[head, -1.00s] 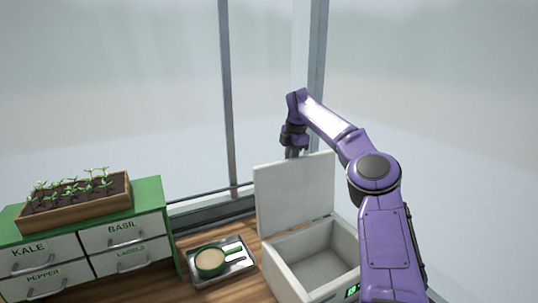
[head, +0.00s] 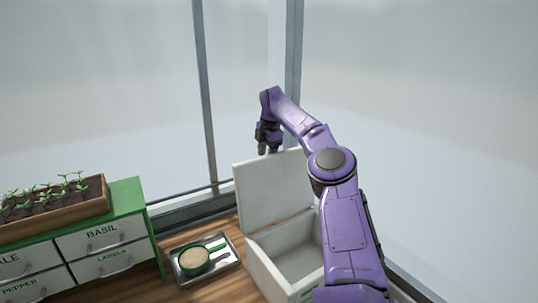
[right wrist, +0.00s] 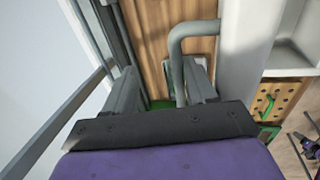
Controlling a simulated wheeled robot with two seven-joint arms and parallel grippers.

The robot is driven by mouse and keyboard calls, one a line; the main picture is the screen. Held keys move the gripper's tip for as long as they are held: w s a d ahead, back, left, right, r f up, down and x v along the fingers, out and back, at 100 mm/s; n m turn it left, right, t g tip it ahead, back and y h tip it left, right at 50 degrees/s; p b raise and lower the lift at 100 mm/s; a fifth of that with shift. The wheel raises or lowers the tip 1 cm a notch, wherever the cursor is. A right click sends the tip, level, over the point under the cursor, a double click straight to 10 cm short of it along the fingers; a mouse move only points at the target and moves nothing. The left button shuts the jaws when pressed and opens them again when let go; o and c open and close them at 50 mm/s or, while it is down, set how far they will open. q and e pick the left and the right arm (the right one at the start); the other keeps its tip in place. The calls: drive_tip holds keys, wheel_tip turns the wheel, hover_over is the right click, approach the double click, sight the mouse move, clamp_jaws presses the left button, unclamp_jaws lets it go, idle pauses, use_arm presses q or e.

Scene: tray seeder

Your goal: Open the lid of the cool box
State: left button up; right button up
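The cool box (head: 258,268) is a white box on the wooden top. Its white lid (head: 270,190) stands raised at the back, and the inside of the box shows. My right gripper (head: 268,147) is just above the lid's top edge. In the right wrist view its two fingers (right wrist: 160,88) are apart. A grey bent handle (right wrist: 180,58) joins the pale lid (right wrist: 236,50) and runs down between the fingers, nearer the right one, with a gap on the left. A small purple-and-dark part at the right edge there seems to be my left gripper (right wrist: 307,146); its fingers are unclear.
A metal tray (head: 233,265) with a green-rimmed pot (head: 194,260) lies left of the box. Further left is a green cabinet (head: 128,200) with labelled drawers and a seedling planter (head: 95,207) on top. Window frames (head: 206,90) stand close behind the lid.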

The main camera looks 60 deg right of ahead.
drive_tip(key=shift+s, duration=0.2)
idle(0.5)
drive_tip(key=p+v, duration=0.1)
drive_tip(key=v, duration=0.9)
drive_tip(key=shift+r, duration=0.2)
drive_tip(key=shift+a+r, duration=0.1)
drive_tip(key=shift+a, duration=0.05)
